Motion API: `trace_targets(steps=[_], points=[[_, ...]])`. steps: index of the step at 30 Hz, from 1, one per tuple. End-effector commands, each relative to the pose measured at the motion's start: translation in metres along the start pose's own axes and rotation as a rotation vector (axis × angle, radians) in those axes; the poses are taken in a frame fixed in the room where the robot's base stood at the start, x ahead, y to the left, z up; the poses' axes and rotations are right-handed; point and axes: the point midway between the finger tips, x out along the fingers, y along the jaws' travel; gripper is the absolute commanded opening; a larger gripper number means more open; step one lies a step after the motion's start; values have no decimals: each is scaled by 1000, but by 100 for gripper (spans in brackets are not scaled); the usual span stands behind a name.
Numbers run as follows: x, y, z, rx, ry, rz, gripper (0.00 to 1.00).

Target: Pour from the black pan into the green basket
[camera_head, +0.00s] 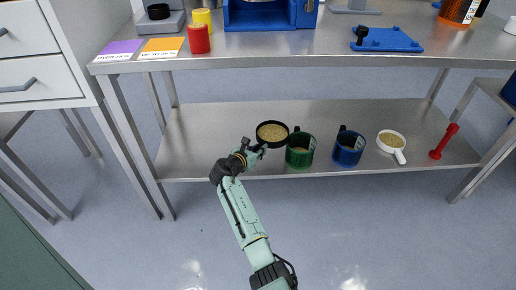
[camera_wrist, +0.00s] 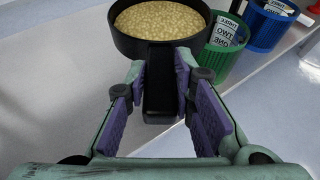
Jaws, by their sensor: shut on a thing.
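The black pan (camera_wrist: 118,37) holds a fill of pale yellow grains in the wrist view. It also shows at the front edge of the lower shelf in the head view (camera_head: 260,138). My gripper (camera_wrist: 168,88) is shut on the pan's black handle, with purple pads on both sides of it. The pan looks level; I cannot tell whether it touches the shelf. The green basket (camera_head: 300,160) stands upright just right of the pan, with some pale content inside. Its rim and a printed label show in the wrist view (camera_wrist: 226,32).
A blue basket (camera_head: 347,152) stands right of the green one. Further right are a white pan (camera_head: 397,153) with grains and a red tool (camera_head: 442,143). The lower shelf (camera_head: 215,125) is clear at left and behind. The tabletop (camera_head: 280,42) overhangs it.

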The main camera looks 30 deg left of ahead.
Motion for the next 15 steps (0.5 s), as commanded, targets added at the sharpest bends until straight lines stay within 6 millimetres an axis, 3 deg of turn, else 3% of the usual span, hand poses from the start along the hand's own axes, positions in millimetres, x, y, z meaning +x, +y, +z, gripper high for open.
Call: trace_targets(steps=[15], points=[[-1,-14,24,109,67,45,0]])
